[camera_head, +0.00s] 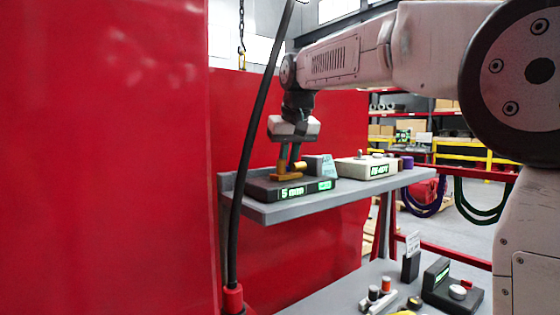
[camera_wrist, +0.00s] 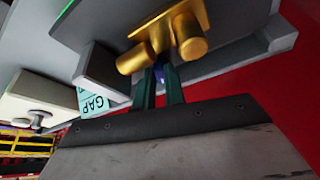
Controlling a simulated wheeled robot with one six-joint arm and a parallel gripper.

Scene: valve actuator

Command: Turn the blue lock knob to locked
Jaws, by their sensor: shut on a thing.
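The blue lock knob (camera_wrist: 159,72) shows in the wrist view only as a small blue patch between the fingertips of my gripper (camera_wrist: 160,86). The fingers are shut on it and hide most of it. Brass parts (camera_wrist: 176,38) sit right beside the fingertips. In the head view my gripper (camera_head: 291,163) points down at the brass fixture (camera_head: 288,176) on a dark base (camera_head: 262,190) with a lit "5 mm" display. The knob cannot be made out there, and its turn position cannot be read.
The base stands on a grey shelf (camera_head: 285,210) by a red wall (camera_head: 110,150). A light box (camera_head: 352,167) with a green display stands to its right. A "GAP" tag (camera_wrist: 94,101) is close by. A black cable (camera_head: 252,130) hangs in front. Small items lie on a lower shelf.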

